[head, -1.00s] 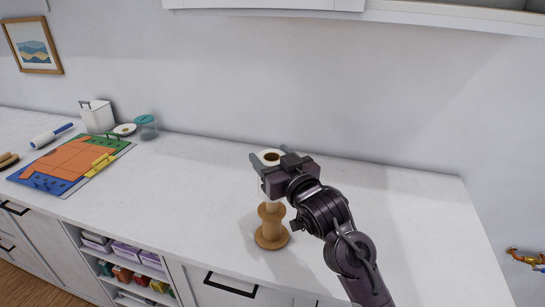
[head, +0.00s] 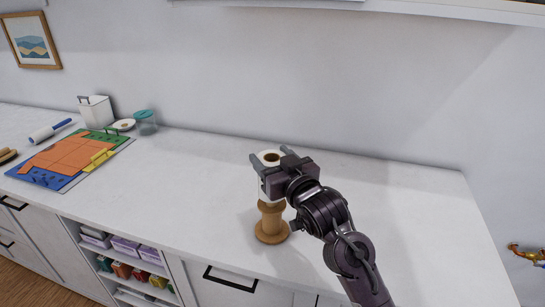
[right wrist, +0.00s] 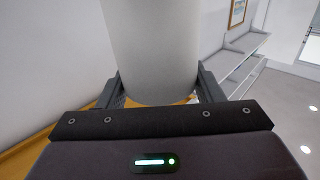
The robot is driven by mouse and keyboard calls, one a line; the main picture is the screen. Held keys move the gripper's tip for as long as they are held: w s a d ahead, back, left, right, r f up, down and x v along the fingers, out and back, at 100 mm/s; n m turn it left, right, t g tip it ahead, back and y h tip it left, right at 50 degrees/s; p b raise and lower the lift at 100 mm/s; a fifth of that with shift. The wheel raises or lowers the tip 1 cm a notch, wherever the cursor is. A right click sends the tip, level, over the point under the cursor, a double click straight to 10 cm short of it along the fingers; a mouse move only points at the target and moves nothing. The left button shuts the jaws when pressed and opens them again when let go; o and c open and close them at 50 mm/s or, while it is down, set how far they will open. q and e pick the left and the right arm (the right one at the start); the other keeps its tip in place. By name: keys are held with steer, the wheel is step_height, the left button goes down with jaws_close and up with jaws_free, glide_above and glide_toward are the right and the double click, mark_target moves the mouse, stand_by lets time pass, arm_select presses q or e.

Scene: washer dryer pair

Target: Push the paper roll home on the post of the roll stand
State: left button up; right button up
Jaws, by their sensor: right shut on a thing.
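The white paper roll (head: 265,187) is upright over the tan roll stand (head: 271,222), with its open core showing at the top. My right gripper (head: 270,158) is shut on the roll near its top, coming in from the right. The roll's lower edge is close above the stand's upper flange; I cannot tell whether they touch. The post is hidden inside the roll. In the right wrist view the roll (right wrist: 152,48) stands between both fingers. My left gripper is out of view.
The stand is on a white counter (head: 400,220) with free room around it. At the left are a colourful board (head: 70,160), a white canister (head: 96,112), a teal-lidded jar (head: 146,123) and a lint roller (head: 50,131). A wall rises behind.

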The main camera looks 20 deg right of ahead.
steer(key=shift+f+b, duration=0.9)
steer(key=shift+f, duration=0.65)
steer(key=o, duration=1.1)
